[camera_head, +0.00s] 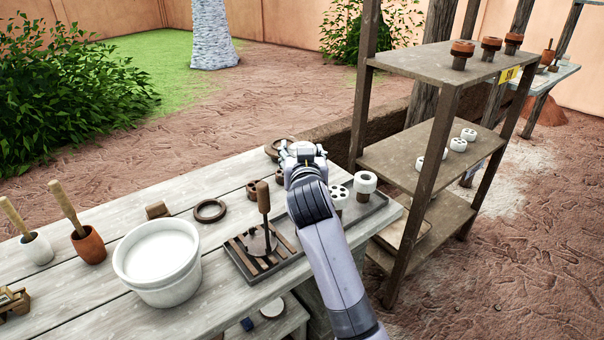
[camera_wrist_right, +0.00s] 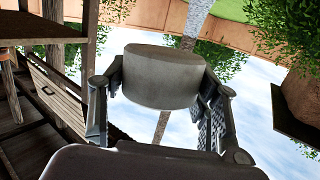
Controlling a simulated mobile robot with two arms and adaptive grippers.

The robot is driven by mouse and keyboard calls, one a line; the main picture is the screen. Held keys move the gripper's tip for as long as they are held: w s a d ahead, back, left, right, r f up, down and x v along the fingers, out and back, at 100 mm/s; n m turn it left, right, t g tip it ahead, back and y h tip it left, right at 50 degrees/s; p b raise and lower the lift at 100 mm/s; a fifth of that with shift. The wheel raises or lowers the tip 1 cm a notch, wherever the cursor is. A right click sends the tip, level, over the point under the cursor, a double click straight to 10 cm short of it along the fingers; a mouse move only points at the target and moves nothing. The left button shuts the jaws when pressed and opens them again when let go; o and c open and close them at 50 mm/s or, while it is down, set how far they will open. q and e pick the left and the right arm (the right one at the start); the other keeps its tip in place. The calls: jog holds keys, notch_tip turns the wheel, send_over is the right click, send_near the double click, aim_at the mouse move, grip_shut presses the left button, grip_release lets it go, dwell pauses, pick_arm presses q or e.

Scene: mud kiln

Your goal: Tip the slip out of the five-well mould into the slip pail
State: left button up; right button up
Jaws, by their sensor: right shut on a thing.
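My right gripper (camera_head: 301,158) is over the far side of the table, to the right of and beyond the slip pail. In the right wrist view its fingers (camera_wrist_right: 160,95) are shut on a pale grey, drum-shaped mould (camera_wrist_right: 162,78). In the head view only a whitish bit of this mould (camera_head: 301,147) shows, so I cannot see its wells or slip. The slip pail (camera_head: 160,292) is a wide white bucket with a pale surface inside, upright at the table's front left. My left gripper is not in view.
A dark tray (camera_head: 368,222) on the right holds a white mould with several holes (camera_head: 340,191) and another white piece (camera_head: 365,182). A slatted rack with an upright wooden handle (camera_head: 263,198) stands between pail and arm. A dark ring (camera_head: 210,211) lies behind the pail. Shelving (camera_head: 420,150) stands right.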

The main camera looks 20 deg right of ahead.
jog(key=shift+r, duration=0.95)
jog(key=shift+r+p, duration=0.35)
jog(key=shift+p, duration=0.05)
jog(key=shift+r+p, duration=2.1)
jog(key=shift+f, duration=0.1)
